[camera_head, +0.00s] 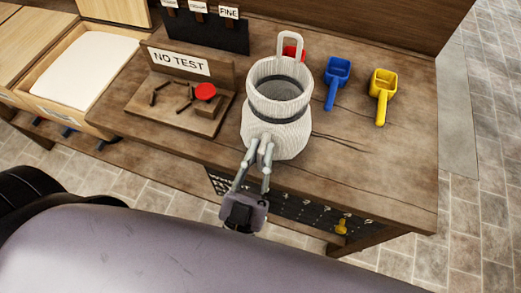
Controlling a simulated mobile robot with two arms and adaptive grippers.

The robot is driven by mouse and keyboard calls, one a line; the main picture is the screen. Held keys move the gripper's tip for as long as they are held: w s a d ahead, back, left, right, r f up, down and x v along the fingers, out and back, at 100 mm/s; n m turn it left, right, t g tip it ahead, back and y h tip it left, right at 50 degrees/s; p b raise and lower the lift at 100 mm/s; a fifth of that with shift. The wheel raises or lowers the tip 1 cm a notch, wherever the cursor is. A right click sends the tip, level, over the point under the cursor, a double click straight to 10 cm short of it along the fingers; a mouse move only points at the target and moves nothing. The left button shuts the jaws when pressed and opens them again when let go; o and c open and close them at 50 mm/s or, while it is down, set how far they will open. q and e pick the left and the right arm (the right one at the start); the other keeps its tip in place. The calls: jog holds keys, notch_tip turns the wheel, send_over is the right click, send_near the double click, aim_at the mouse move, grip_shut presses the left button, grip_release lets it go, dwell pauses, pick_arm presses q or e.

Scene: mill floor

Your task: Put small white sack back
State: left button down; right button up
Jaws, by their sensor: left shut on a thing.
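The small white sack (278,135) is ribbed, with a dark band round its neck, an open top and a white loop standing up at its back rim. It is upright over the front middle of the wooden workbench (395,165). My left gripper (260,147) is shut on the near lower side of the sack. I cannot tell whether the sack's bottom touches the bench. My right gripper is not in view.
Behind the sack is a partly hidden red scoop (292,52). To the right lie a blue scoop (337,78) and a yellow scoop (382,88). Left are a "NO TEST" stand (180,62) and a white-filled wooden bin (85,68). The bench's right front is clear.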

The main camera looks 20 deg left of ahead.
pick_arm(q)
jog(key=c, duration=1.8)
grip_release()
jog(key=shift+o, duration=1.3)
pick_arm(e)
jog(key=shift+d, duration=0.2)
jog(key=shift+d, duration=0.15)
pick_arm(q)
jog(key=v, duration=1.2)
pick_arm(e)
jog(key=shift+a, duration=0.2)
